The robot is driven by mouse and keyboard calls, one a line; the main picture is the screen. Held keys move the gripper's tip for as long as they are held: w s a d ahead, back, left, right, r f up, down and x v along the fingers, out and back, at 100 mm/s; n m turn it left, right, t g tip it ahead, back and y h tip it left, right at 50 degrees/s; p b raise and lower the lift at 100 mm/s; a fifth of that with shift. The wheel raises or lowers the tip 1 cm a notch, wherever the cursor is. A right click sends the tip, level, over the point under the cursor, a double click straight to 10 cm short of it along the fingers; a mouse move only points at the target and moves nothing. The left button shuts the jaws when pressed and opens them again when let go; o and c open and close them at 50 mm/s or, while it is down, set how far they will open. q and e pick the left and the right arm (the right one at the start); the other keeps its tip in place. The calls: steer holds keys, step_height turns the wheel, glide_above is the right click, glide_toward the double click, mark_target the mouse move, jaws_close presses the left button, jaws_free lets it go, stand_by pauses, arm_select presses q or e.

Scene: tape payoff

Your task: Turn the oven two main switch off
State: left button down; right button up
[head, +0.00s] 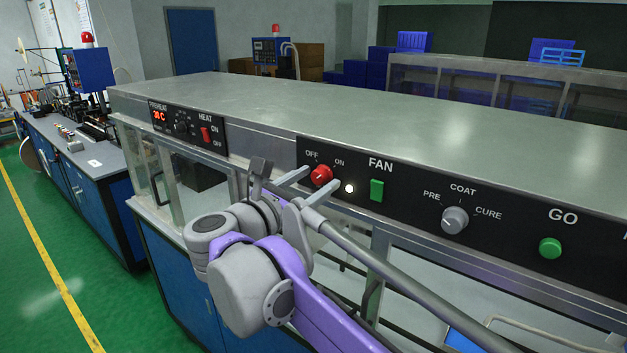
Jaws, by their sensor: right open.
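The main switch is a round red knob (321,175) on the oven's black front panel, between the labels OFF on its left and ON on its right. Which label its pointer faces is too small to tell for sure. A small white lamp (349,188) to its right is lit. My right gripper (319,181) is open at the panel, with one finger left of the knob and the other below right of it. I cannot tell whether the fingers touch it. My left gripper is not in view.
Right of the knob are a green FAN button (377,190), a grey PRE/COAT/CURE knob (454,220) and a green GO button (550,248). A preheat panel with a red HEAT switch (206,135) is further left.

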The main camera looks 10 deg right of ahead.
jaws_close()
stand_by(0.3)
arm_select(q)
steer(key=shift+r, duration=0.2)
arm_select(e)
steer(key=shift+n, duration=0.3)
steer(key=n+p, duration=0.1)
steer(key=n, duration=0.2)
steer(key=shift+r, duration=0.15)
steer(key=n+p, duration=0.1)
steer(key=n, duration=0.7)
steer(key=shift+g, duration=0.4)
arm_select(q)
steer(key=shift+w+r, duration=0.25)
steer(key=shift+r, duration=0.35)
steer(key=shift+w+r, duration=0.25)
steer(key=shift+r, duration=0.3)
arm_select(e)
steer(key=n, duration=0.5)
steer(key=shift+n, duration=0.3)
